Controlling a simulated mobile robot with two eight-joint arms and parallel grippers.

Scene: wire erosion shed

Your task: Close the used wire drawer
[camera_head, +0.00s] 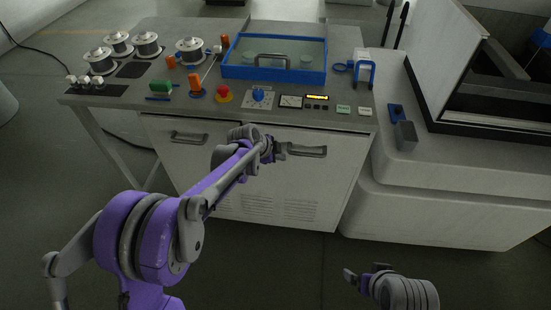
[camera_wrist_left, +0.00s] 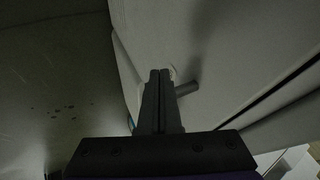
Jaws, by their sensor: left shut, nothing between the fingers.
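The machine's pale front has a left panel with a handle (camera_head: 188,137) and a right panel with a handle (camera_head: 307,150). I cannot tell by any label which one is the used wire drawer. Both fronts look nearly flush in the head view. My left gripper (camera_head: 277,150) is just left of the right handle, with nothing held. In the left wrist view its fingers (camera_wrist_left: 160,75) are together, close to the pale panel (camera_wrist_left: 220,45), with a dark handle end (camera_wrist_left: 187,89) just right of them. My right gripper (camera_head: 362,272) is low at the right, away from the machine; its jaw state is unclear.
The machine top (camera_head: 200,110) carries wire spools (camera_head: 147,45), a red button (camera_head: 223,94), a blue-framed tank (camera_head: 275,58) and controls. A bulky grey unit (camera_head: 450,185) stands close on the right.

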